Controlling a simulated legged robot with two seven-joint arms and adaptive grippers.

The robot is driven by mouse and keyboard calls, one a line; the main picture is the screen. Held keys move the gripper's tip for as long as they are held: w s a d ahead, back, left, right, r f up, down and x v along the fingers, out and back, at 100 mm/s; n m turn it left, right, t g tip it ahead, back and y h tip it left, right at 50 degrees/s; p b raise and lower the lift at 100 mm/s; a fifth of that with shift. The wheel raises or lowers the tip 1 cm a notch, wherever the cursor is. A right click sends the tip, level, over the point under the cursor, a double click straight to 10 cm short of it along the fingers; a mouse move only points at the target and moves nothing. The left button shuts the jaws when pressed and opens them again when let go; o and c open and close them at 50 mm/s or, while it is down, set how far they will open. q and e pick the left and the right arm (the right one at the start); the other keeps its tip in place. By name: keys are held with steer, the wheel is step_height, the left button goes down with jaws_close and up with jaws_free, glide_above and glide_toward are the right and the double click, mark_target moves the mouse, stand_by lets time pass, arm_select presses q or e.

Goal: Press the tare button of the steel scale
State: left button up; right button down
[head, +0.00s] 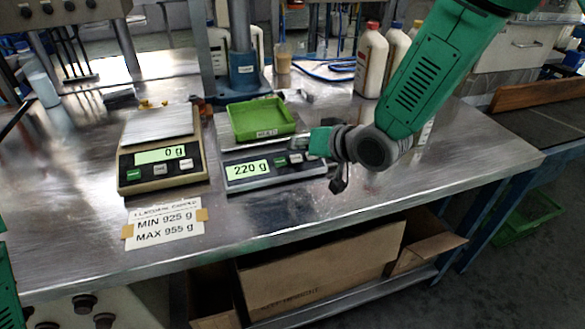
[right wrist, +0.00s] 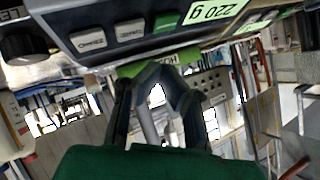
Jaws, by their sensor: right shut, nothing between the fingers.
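My right gripper (head: 338,183) is shut and empty at the right end of this scale. Its dark fingers (right wrist: 156,78) appear below the panel in the wrist view; I cannot tell whether they touch it. My left gripper is not in view.
A beige scale (head: 160,158) with a bare steel plate reads 0 g to the left. A taped paper label (head: 165,226) lies before it. A blue column (head: 244,75) and white bottles (head: 371,62) stand behind. Bare bench lies at the right; cardboard boxes (head: 320,272) are below.

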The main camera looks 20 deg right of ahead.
mark_target(296, 159)
steer(key=shift+w+d+f, duration=0.15)
steer(key=shift+d+f, duration=0.05)
steer(key=shift+f, duration=0.25)
steer(key=shift+w+d+f, duration=0.15)
steer(key=shift+f, duration=0.25)
steer(key=shift+w+d+f+b, duration=0.1)
steer(key=shift+d+f+b, duration=0.2)
steer(key=shift+d+b, duration=0.1)
steer(key=shift+a+r, duration=0.15)
steer(key=shift+a, duration=0.5)
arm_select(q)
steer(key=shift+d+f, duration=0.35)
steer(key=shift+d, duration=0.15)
arm_select(e)
steer(key=shift+d, duration=0.5)
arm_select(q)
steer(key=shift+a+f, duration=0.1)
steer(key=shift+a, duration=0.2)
arm_select(e)
steer(key=shift+a, duration=0.35)
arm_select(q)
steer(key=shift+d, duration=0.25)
arm_select(e)
steer(key=shift+d+f, duration=0.4)
steer(key=shift+f, duration=0.05)
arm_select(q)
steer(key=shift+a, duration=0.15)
arm_select(e)
steer(key=shift+w+a, duration=0.1)
steer(key=shift+a, duration=0.05)
